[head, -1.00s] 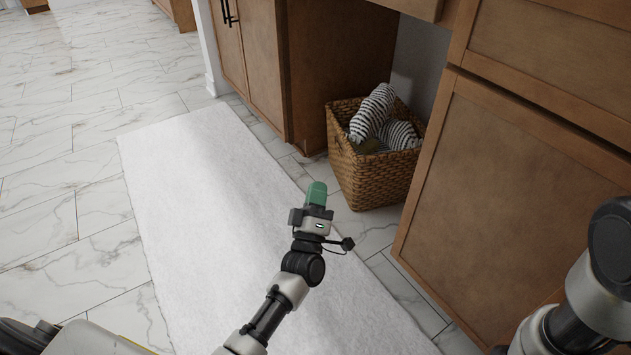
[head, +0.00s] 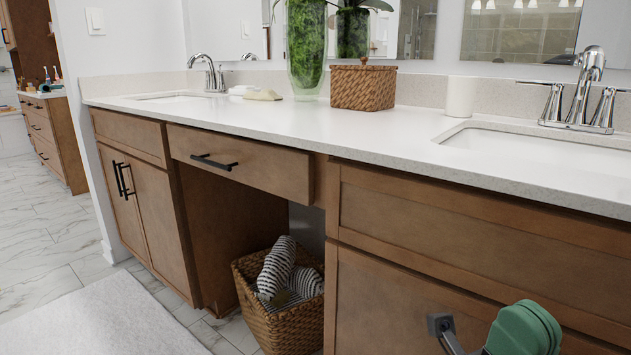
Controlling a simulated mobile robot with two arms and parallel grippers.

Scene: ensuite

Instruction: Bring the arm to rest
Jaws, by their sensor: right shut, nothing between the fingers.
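My right gripper (head: 525,330) is at the bottom right in the head view, cut off by the lower edge. Its green fingers are together and nothing shows between them. It is in front of the brown vanity doors, below the countertop. I cannot tell how far it is from the doors. The rest of its arm is out of view. My left gripper is not in view.
The white countertop (head: 330,125) carries a wicker box (head: 363,88), a glass vase (head: 308,50), a white cup (head: 461,97) and two faucets. A wicker basket (head: 280,322) with striped towels stands under the vanity. A white rug (head: 100,325) lies at lower left.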

